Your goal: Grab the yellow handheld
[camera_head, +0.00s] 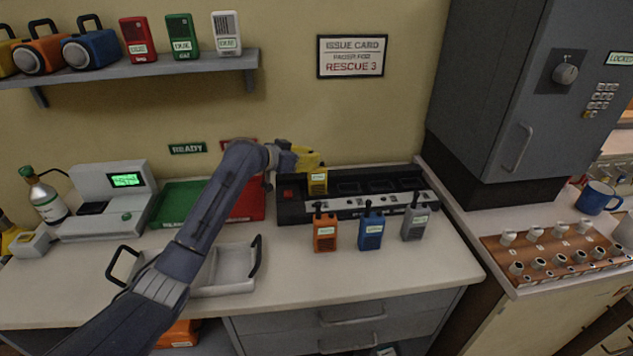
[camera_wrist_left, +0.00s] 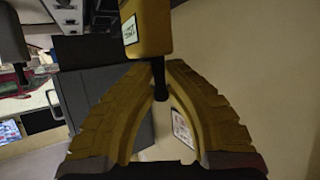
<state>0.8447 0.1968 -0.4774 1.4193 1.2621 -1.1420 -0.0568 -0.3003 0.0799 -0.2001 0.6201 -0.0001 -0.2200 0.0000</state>
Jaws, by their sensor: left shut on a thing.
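The yellow handheld (camera_head: 318,184) is upright at the left part of the black charging rack (camera_head: 352,208), next to a red-lit spot. Whether its base is seated in the slot or just clear of it is hard to tell. My left gripper (camera_head: 311,160) is above it with yellow fingers. In the left wrist view, the fingers (camera_wrist_left: 159,76) are closed around the black antenna at the top of the handheld (camera_wrist_left: 146,28), whose label shows. The handheld's far end is cut off by the frame. My right gripper is in neither view.
Orange (camera_head: 325,232), blue (camera_head: 371,231) and grey (camera_head: 414,224) handhelds stand in front of the rack. A grey tray (camera_head: 237,264) with black handles lies under my left arm. A grey cabinet (camera_head: 500,90) rises at the right. A wall shelf (camera_head: 150,68) hangs upper left.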

